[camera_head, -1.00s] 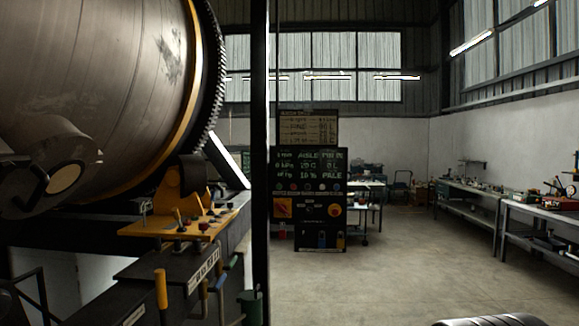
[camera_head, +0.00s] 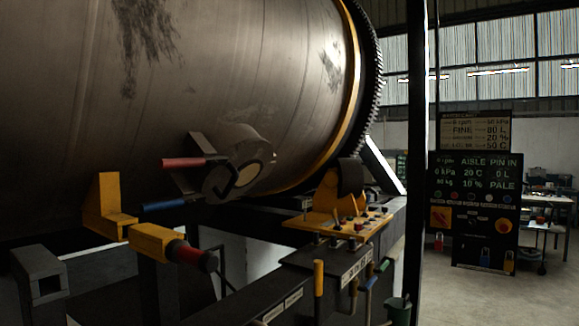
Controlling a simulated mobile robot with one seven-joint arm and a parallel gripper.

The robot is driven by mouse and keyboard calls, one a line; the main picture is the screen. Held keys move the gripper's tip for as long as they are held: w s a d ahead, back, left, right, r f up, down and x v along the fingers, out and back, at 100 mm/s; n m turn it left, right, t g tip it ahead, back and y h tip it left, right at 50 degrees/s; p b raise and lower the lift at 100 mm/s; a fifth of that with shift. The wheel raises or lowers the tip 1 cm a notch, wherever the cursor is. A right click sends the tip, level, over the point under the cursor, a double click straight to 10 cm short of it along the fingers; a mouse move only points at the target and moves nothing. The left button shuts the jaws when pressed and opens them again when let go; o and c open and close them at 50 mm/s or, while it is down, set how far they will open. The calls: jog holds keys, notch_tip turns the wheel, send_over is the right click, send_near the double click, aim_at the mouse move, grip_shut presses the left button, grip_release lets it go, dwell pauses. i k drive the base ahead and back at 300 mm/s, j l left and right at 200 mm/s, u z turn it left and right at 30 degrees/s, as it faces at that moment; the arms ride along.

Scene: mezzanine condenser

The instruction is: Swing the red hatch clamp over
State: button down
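The clamp with a red handle (camera_head: 183,162) sits on the side of the large grey drum (camera_head: 230,60), just left of a short round port (camera_head: 240,172). Its red handle points left, and a dark bracket and hook show beside it. I take this for the red hatch clamp. A blue handle (camera_head: 164,206) sticks out left just below it. My gripper is not in view, so its place relative to the clamp does not show.
A yellow bracket (camera_head: 150,236) with a red grip stands in front of the drum, lower left. A yellow lever console (camera_head: 345,222) is right of it. A dark post (camera_head: 416,160) and a control board (camera_head: 474,208) stand farther right. Open floor lies at the lower right.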

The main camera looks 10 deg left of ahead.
aim_at(212, 162)
jog(key=u, duration=1.25)
jog(key=i+l+u, duration=0.1)
jog(key=u, duration=0.2)
jog(key=i+l+u, duration=0.15)
jog(key=i+u, duration=0.15)
jog(key=j+u, duration=0.2)
jog(key=l+z, duration=0.2)
